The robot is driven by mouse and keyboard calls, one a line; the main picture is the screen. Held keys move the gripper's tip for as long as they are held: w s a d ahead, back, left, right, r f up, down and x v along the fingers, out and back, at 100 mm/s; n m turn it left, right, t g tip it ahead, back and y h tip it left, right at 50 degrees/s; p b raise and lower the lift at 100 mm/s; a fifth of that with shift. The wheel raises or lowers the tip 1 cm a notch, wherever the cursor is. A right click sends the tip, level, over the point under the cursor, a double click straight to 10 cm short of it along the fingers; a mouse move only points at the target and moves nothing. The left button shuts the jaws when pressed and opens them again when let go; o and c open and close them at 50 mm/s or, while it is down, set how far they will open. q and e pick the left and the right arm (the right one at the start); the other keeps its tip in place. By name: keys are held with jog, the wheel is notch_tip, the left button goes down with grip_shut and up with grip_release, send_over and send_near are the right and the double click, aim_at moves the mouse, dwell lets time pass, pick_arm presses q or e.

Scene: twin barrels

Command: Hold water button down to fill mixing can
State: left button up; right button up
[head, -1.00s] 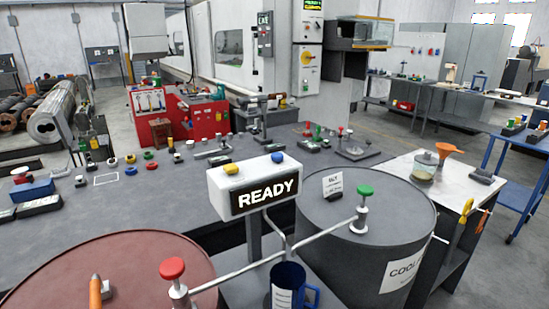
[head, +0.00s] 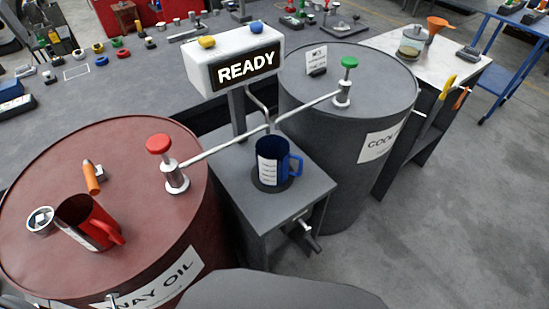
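A blue can with a handle and white label (head: 272,158), which looks like the mixing can, stands upright on a dark round pad on the grey stand (head: 310,188). Thin spouts from both barrels end near or above it. Behind it is a white box (head: 205,62) whose display reads READY. On the box's top are a yellow button (head: 207,41) and a blue button (head: 256,27). A red knob (head: 159,144) and a green knob (head: 349,62) top the barrel pumps. No label marks a water button. Neither gripper shows clearly.
The red-brown WAY OIL barrel (head: 130,200) at left carries a red can (head: 88,222) and an orange-handled tool (head: 92,177). The dark grey coolant barrel (head: 385,95) stands right of the stand. Open floor (head: 450,220) lies at right.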

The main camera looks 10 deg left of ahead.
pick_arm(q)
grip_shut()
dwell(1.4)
